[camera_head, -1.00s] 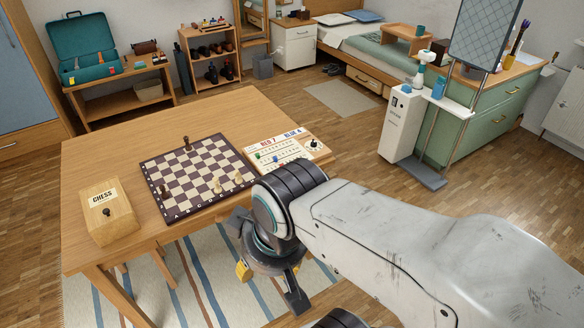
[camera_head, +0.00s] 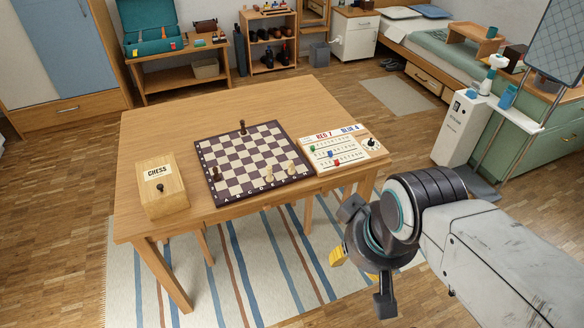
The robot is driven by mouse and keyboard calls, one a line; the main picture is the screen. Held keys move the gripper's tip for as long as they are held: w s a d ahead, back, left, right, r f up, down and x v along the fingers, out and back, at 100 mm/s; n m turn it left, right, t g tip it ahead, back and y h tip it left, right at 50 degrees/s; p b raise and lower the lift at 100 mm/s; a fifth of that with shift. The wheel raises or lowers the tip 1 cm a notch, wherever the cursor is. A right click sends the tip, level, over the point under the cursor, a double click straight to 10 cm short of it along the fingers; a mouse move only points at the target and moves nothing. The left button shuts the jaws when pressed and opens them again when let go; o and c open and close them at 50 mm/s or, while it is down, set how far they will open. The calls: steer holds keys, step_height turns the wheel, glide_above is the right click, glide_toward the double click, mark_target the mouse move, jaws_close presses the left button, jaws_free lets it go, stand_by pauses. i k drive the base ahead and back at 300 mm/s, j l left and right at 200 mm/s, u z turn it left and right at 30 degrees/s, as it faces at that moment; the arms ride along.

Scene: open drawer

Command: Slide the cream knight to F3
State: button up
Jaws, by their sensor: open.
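The chessboard (camera_head: 250,162) lies on the wooden table, its lettered edge towards me. Two cream pieces stand near that edge, towards the right: one (camera_head: 269,173) and, to its right, another (camera_head: 291,167). They are too small for me to tell surely which is the knight. A dark piece (camera_head: 242,127) stands at the far edge and another dark piece (camera_head: 216,173) near the left edge. My gripper (camera_head: 367,256) is open and empty, in front of the table's right front corner, apart from the board and pieces.
A wooden chess box (camera_head: 162,185) sits left of the board. A scoreboard (camera_head: 336,147) with coloured sliders and a dark knob sits close on its right. The wooden table (camera_head: 190,118) is bare behind the board. A striped rug (camera_head: 240,262) lies below.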

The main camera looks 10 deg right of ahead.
mark_target(291, 170)
steer(key=i+u, duration=0.25)
steer(key=u, duration=0.15)
steer(key=i+u, duration=0.3)
steer(key=u, duration=0.15)
steer(key=i+l+u, duration=0.2)
steer(key=u, duration=0.2)
steer(key=i+l+u, duration=0.25)
steer(key=u, duration=0.15)
steer(key=i+l+u, duration=0.25)
steer(key=u, duration=0.2)
